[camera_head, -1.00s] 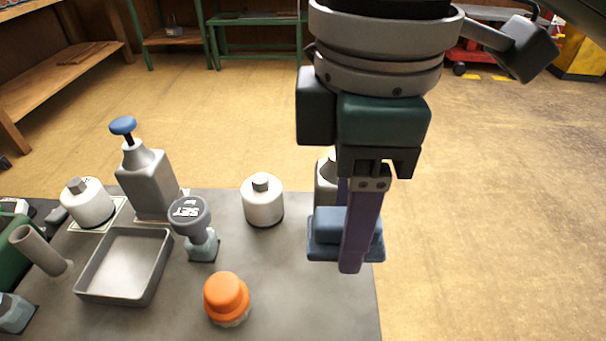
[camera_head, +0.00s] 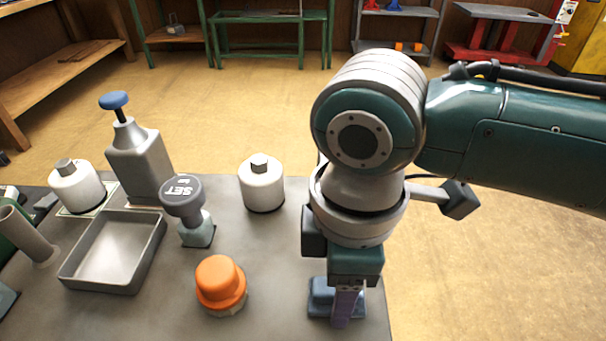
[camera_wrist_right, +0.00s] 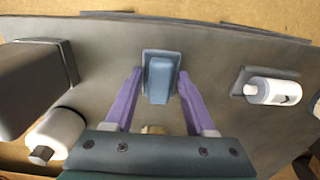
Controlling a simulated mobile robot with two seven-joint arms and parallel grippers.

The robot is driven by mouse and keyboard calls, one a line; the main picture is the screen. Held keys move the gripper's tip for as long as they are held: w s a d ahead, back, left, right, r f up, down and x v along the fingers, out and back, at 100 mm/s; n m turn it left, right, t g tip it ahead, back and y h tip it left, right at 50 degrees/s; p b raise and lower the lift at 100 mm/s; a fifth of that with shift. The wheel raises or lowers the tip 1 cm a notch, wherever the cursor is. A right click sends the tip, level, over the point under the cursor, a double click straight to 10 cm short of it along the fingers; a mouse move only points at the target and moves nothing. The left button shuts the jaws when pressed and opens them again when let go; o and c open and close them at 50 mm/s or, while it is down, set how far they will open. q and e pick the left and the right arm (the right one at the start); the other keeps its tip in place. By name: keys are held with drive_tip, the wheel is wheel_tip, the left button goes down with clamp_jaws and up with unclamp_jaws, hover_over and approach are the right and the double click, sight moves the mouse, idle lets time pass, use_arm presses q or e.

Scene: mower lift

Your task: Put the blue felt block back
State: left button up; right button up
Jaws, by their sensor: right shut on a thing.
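The blue felt block (camera_head: 321,290) is at the right end of the grey bench, with a wider blue-grey base under it. In the right wrist view the block (camera_wrist_right: 160,78) lies between the purple fingers. My right gripper (camera_head: 345,312) points down over the bench, shut on the block. Its fingertips also show in the right wrist view (camera_wrist_right: 159,76), one on each side of the block. The gripper partly hides the block in the head view. I cannot tell whether the base touches the bench top. My left gripper is out of view.
On the bench (camera_head: 275,290) stand an orange-capped piece (camera_head: 221,285), a SET knob (camera_head: 186,200), a grey tray (camera_head: 72,275), white cylinders (camera_head: 262,185) and a blue-topped bottle (camera_head: 138,160). Bare bench lies between the orange cap and the block.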

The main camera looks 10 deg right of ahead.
drive_tip(key=shift+f, duration=0.1)
drive_tip(key=o, duration=1.2)
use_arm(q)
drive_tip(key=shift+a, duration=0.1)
use_arm(e)
wheel_tip(320, 180, up, 11)
drive_tip(key=p, duration=0.3)
drive_tip(key=s+a+m+t+y, duration=0.2)
drive_tip(key=s+a+m+y, duration=0.1)
drive_tip(key=s+a+m, duration=0.15)
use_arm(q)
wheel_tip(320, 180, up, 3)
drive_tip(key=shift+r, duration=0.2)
use_arm(e)
drive_tip(key=s+d+m+h, duration=0.1)
drive_tip(key=s+d+m, duration=0.1)
drive_tip(key=d, duration=0.2)
drive_tip(key=s+d+f+m+t+h, duration=0.1)
drive_tip(key=s+d+m, duration=0.2)
drive_tip(key=d, duration=0.2)
drive_tip(key=s+d+f+m, duration=0.1)
drive_tip(key=s+d+m, duration=0.1)
drive_tip(key=d+m, duration=0.1)
drive_tip(key=shift+s+d+f+t+h, duration=0.1)
drive_tip(key=shift+s+d+t+h, duration=0.1)
drive_tip(key=shift+d, duration=0.25)
drive_tip(key=shift+s+d+f+t+h, duration=0.1)
drive_tip(key=shift+s+d+h, duration=0.1)
drive_tip(key=shift+d, duration=0.25)
